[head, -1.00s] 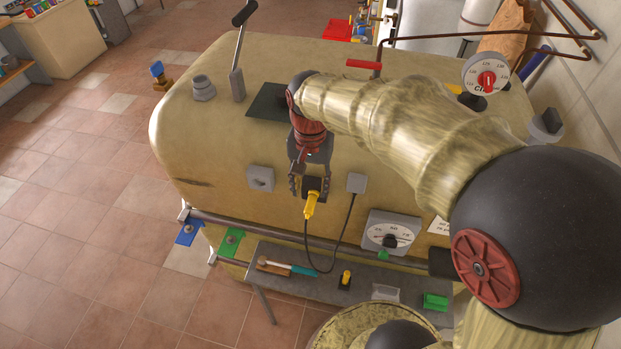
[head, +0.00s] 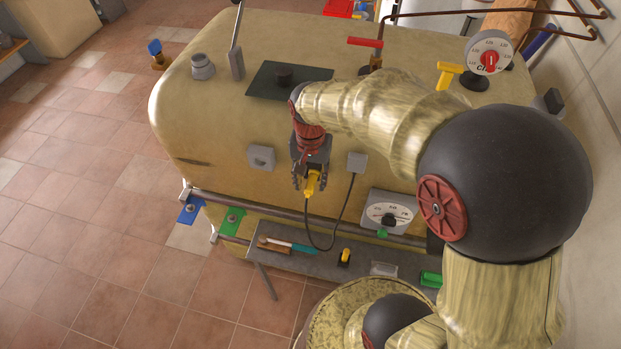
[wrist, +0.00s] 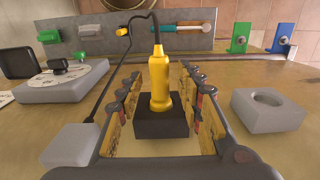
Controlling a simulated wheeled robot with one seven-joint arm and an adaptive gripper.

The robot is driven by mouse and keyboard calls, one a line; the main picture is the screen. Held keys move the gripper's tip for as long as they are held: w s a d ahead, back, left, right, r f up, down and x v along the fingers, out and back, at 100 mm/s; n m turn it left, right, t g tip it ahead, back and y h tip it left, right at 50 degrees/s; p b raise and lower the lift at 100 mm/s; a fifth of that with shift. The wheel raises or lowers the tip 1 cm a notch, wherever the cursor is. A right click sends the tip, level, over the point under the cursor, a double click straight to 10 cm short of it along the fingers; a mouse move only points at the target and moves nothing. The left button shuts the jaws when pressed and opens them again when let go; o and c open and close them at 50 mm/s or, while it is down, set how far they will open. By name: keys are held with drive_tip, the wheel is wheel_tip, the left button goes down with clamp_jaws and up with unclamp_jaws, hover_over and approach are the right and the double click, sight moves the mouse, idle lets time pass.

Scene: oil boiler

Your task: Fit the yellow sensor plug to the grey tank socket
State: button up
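The yellow sensor plug (wrist: 160,78) stands in a black block (wrist: 162,122) on the tank, between my fingers in the wrist view. In the head view the plug (head: 311,184) is partly hidden by my gripper (head: 310,178). My gripper (wrist: 160,76) is open, with one finger on each side of the plug and visible gaps between them. Whether the fingers touch the black block, I cannot tell. The grey tank socket (wrist: 268,108), a block with a round hole, is right of my gripper in the wrist view. In the head view the socket (head: 262,157) is left of it.
A black cable runs from the plug to a grey box (head: 357,162) beside my gripper.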

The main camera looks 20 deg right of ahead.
clamp_jaws()
idle(0.3)
drive_tip(key=shift+s, duration=0.1)
drive_tip(key=shift+s+a, duration=0.8)
drive_tip(key=shift+s, duration=0.25)
drive_tip(key=shift+s+a, duration=0.75)
drive_tip(key=shift+s, duration=0.25)
drive_tip(key=w+a, duration=0.3)
drive_tip(key=a, duration=0.4)
drive_tip(key=w+a, duration=0.3)
drive_tip(key=a, duration=0.5)
drive_tip(key=shift+w, duration=0.3)
